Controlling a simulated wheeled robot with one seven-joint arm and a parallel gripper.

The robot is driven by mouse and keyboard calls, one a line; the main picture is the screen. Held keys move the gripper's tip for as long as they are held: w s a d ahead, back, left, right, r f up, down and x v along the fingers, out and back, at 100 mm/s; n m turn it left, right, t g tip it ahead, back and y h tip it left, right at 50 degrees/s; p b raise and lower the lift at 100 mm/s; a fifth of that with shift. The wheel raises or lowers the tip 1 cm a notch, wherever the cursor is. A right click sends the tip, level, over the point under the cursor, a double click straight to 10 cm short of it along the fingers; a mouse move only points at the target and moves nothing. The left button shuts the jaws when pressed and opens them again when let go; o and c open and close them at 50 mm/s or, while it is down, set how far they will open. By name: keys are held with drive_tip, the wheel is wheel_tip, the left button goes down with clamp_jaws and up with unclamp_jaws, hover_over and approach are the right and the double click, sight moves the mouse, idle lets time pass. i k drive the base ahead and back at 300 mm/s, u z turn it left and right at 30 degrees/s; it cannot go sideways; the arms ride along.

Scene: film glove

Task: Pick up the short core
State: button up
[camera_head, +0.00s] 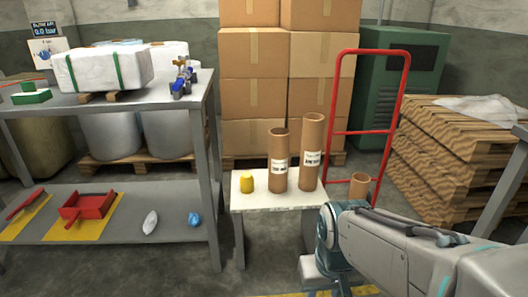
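The short core (359,188) is a low brown cardboard tube with an open top. It stands upright at the right, just beyond my arm, which hides its lower part and what it stands on. A tall core (312,145) and a mid-height core (278,165), both with white labels, stand upright on a small white table (255,203) to its left. My arm reaches in from the lower right, and its teal-and-grey wrist is just left of and nearer than the short core. I cannot make out my gripper's fingers.
A yellow object (247,183) stands on the table's left end. A red hand truck (347,92) rises behind the short core. A grey shelf unit (120,102) stands left, stacked boxes (253,95) behind, and wooden pallets (450,150) right.

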sight(279, 138)
drive_tip(key=i, duration=1.55)
